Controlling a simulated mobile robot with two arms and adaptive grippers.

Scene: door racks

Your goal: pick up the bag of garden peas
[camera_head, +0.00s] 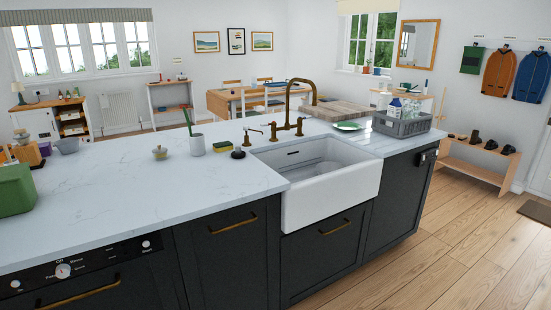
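I cannot make out a bag of garden peas anywhere in the camera_head view. Neither of my grippers shows in this view, so their state is hidden. The white marble-look worktop (120,200) runs across the foreground, with a white farmhouse sink (330,198) set into its front edge.
A green box-like container (14,190) stands at the worktop's left edge. Wooden floor (450,245) is clear at right; a low bench (473,163) stands beyond.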

